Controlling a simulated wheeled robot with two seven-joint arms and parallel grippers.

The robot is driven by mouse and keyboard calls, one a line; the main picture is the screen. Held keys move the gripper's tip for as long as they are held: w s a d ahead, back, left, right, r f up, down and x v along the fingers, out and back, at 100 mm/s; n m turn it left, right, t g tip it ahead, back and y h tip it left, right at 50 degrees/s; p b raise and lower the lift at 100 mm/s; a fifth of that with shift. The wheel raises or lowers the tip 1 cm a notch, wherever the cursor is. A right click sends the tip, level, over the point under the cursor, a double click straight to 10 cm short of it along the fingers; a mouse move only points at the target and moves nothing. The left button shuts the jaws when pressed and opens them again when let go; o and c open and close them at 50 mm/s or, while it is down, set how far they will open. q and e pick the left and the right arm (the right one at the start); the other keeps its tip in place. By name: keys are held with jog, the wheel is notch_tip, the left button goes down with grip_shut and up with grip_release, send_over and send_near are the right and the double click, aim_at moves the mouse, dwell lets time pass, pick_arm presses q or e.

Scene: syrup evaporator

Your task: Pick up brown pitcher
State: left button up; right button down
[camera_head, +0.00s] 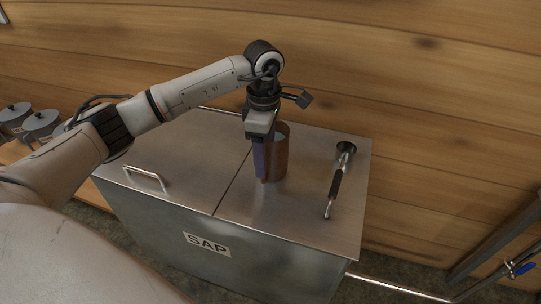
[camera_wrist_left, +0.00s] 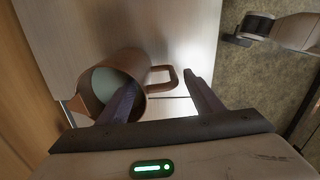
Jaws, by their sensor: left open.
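The brown pitcher (camera_head: 281,150) stands upright on the metal SAP tank's lid. In the left wrist view the pitcher (camera_wrist_left: 92,100) shows its round opening with a pale grey-green inside, its spout at lower left and its handle (camera_wrist_left: 166,78) on the right. My left gripper (camera_head: 262,162) is open and reaches down at the pitcher's near left side. In the wrist view the handle lies between the fingers of the gripper (camera_wrist_left: 160,86); the left finger overlaps the pitcher's body. I cannot tell whether either finger touches it. My right gripper is not in view.
The tank lid (camera_head: 200,150) has a bar handle (camera_head: 147,178) at left and a seam across it. A ladle (camera_head: 337,180) lies right of the pitcher. Grey lidded pots (camera_head: 40,122) stand at far left. A wooden wall (camera_head: 440,110) rises behind the tank.

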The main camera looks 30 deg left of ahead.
pick_arm(q)
jog(key=shift+s+f+p, duration=0.15)
jog(key=shift+f+p, duration=0.1)
jog(key=shift+f, duration=1.3)
jog(key=shift+s+f+p, duration=0.1)
jog(key=shift+f+p, duration=0.15)
jog(key=shift+f, duration=1.25)
grip_shut()
jog(key=shift+w+r, duration=0.1)
